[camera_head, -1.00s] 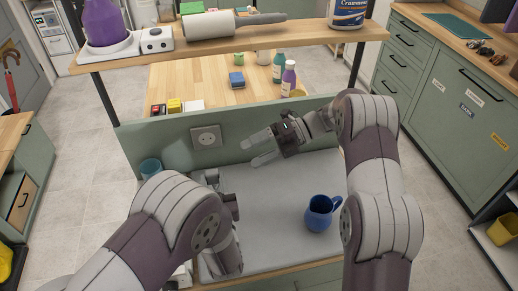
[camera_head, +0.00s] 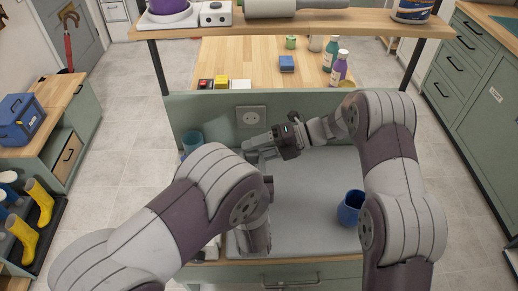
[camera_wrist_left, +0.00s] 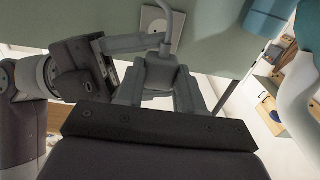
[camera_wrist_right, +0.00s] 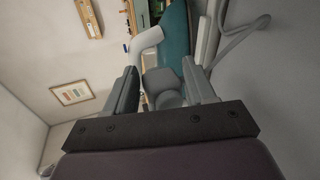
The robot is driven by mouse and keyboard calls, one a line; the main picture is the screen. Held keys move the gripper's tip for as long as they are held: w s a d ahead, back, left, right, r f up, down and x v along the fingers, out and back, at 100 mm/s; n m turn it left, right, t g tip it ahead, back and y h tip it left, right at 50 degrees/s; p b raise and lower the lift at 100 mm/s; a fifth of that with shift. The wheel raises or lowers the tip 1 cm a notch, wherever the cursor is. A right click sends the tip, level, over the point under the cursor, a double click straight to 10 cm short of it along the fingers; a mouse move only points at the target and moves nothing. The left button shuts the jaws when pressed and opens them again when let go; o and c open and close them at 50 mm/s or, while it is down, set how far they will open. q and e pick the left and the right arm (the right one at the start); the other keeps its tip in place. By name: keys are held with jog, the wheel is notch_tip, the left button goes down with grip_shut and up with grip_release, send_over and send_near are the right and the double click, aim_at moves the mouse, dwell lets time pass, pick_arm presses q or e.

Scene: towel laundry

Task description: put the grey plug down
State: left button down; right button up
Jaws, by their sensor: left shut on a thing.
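In the left wrist view my left gripper (camera_wrist_left: 161,95) is shut on the grey plug (camera_wrist_left: 168,75), whose cable rises from it past the wall socket (camera_wrist_left: 160,27). The socket also shows in the head view (camera_head: 251,116), on the green panel behind the worktop. The left fingers and the plug are hidden behind my left arm in the head view. My right gripper (camera_head: 258,147) is just in front of and below the socket, fingers apart. In the right wrist view a grey block (camera_wrist_right: 163,80) shows between the right fingers; I cannot tell whether they touch it.
A blue mug (camera_head: 351,208) stands on the right of the grey worktop (camera_head: 308,205). A wooden shelf (camera_head: 320,24) crosses above. The worktop's middle is clear.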

jog(key=c, duration=0.4)
pick_arm(q)
jog(key=c, duration=0.6)
grip_release()
